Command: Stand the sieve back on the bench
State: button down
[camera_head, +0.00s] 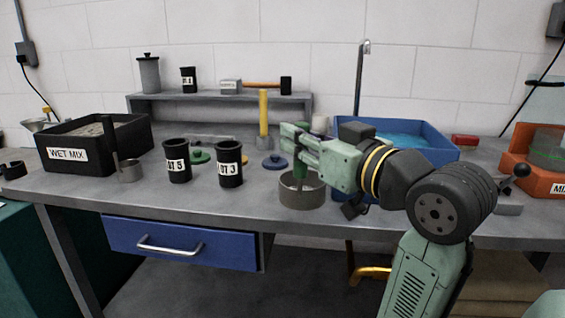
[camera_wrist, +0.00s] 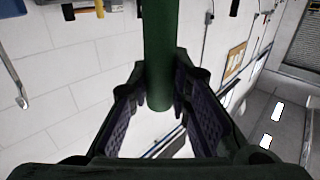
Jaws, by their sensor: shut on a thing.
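The sieve (camera_head: 302,196) is a round grey-brown drum near the bench's front edge, with a dark green upright handle. My gripper (camera_head: 304,148) is above the drum and shut on this handle. In the wrist view the green handle (camera_wrist: 158,60) runs between both jaws, and its free end shows just past them. The drum looks upright and level. I cannot tell whether its base touches the bench (camera_head: 246,204) or hangs slightly above it. The drum is out of the wrist view.
Black pots, marked 5 (camera_head: 177,162) and 3 (camera_head: 229,165), stand left of the sieve. A blue-lidded disc (camera_head: 275,161) lies behind it. A blue tray (camera_head: 435,148) is behind my arm. A black WET MIX bin (camera_head: 68,154) stands far left.

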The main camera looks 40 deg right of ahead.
jog(key=w+d+f+p, duration=0.1)
jog(key=w+d+f, duration=0.1)
jog(key=w, duration=0.4)
jog(key=w+d+f+p, duration=0.2)
jog(key=w+d+f, duration=0.1)
jog(key=w, duration=0.3)
jog(key=shift+w+d, duration=0.35)
jog(key=shift+d, duration=0.4)
jog(key=c, duration=1.5)
grip_release()
